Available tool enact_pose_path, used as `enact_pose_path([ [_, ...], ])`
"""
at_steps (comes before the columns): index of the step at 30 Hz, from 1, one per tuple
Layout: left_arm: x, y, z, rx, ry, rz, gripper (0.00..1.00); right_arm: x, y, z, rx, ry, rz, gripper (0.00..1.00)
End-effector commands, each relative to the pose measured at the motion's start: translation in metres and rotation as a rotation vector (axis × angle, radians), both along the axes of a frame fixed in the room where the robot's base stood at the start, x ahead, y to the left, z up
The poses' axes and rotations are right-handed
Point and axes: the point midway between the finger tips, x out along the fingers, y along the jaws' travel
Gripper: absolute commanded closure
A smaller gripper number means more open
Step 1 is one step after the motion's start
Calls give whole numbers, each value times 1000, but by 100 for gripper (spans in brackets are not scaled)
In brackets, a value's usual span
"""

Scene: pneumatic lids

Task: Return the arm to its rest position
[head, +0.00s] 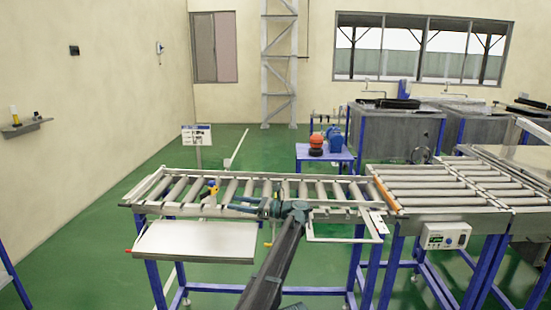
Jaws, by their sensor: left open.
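My left arm (277,262) rises from the bottom middle of the head view and bends at a dark wrist over the near edge of the roller conveyor (325,190). My left gripper (236,204) points left from that wrist, above the conveyor's near rail. Its jaws are open and I see nothing held between them, though they are small here. A small yellow and blue part (211,187) sits on the conveyor just left of the fingertips, apart from them as far as I can tell. My right gripper is not in view.
A white shelf (195,240) juts from the conveyor's near side, left of my arm. A white frame (345,239) is to its right. A control box (444,236) hangs on the right conveyor section. A blue table (325,153) stands behind. Green floor is open at left.

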Motion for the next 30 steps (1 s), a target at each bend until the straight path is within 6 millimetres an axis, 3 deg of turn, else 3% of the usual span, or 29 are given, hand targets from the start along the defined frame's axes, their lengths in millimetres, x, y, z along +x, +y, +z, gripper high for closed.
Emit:
enact_pose_path([
  [11,15,12,23,137,95,-185,34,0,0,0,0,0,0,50],
  [19,30,9,50,381,266,-430,34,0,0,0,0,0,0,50],
  [25,31,-20,59,752,538,-698,34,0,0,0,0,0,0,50],
  [30,10,-56,32,1131,832,-911,34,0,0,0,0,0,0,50],
])
